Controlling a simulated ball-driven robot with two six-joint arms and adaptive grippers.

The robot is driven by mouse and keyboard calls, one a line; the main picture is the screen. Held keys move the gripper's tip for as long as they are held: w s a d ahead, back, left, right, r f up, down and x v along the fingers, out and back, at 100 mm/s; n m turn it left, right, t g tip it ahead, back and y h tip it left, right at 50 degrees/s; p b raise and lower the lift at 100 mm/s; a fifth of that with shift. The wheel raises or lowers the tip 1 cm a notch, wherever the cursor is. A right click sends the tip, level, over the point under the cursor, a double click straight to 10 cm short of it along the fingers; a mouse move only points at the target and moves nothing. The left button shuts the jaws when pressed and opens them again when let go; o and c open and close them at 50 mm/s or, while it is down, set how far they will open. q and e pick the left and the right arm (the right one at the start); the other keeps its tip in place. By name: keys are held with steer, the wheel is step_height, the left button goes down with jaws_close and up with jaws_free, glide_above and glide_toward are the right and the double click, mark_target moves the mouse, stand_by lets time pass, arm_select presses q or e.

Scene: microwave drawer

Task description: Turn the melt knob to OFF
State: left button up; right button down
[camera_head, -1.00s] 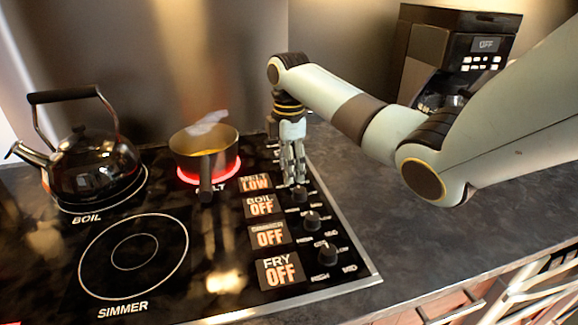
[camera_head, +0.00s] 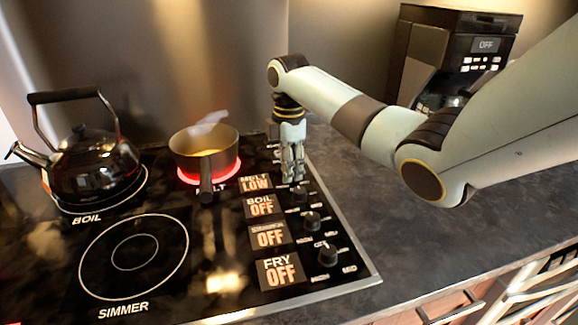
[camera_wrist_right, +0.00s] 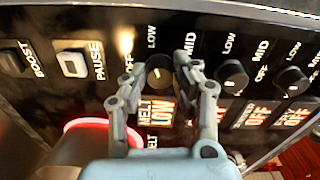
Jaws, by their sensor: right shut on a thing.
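The melt knob (camera_wrist_right: 158,72) is a round dark knob, seen between my right fingers in the right wrist view. In the head view my gripper hides it. My right gripper (camera_head: 293,178) points down over the back end of the knob column; it also shows in the wrist view (camera_wrist_right: 158,65), shut on the melt knob. The melt display (camera_head: 255,184) reads MELT LOW. A small pot (camera_head: 190,152) with yellow contents sits on the glowing red melt burner (camera_head: 232,176), with pale steam above it. My left gripper is not in view.
The boil knob (camera_head: 300,194) and other knobs (camera_head: 312,222) stand in front of my right gripper. Their displays read OFF. A black kettle (camera_head: 92,170) stands on the boil burner. The coffee machine (camera_head: 470,45) is at the back right. The counter (camera_head: 400,230) right of the stove is clear.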

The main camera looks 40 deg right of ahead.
steer(key=shift+r+n+p, duration=0.15)
steer(key=shift+n+p, duration=0.8)
steer(key=shift+n, duration=0.15)
steer(key=n+p, duration=0.2)
steer(key=n, duration=0.1)
steer(key=shift+n, duration=0.3)
steer(key=n+p, duration=0.1)
steer(key=n, duration=0.2)
steer(key=shift+n, duration=0.3)
steer(key=shift+n+p, duration=0.6)
steer(key=shift+n, duration=1.5)
steer(key=c, duration=1)
jaws_free()
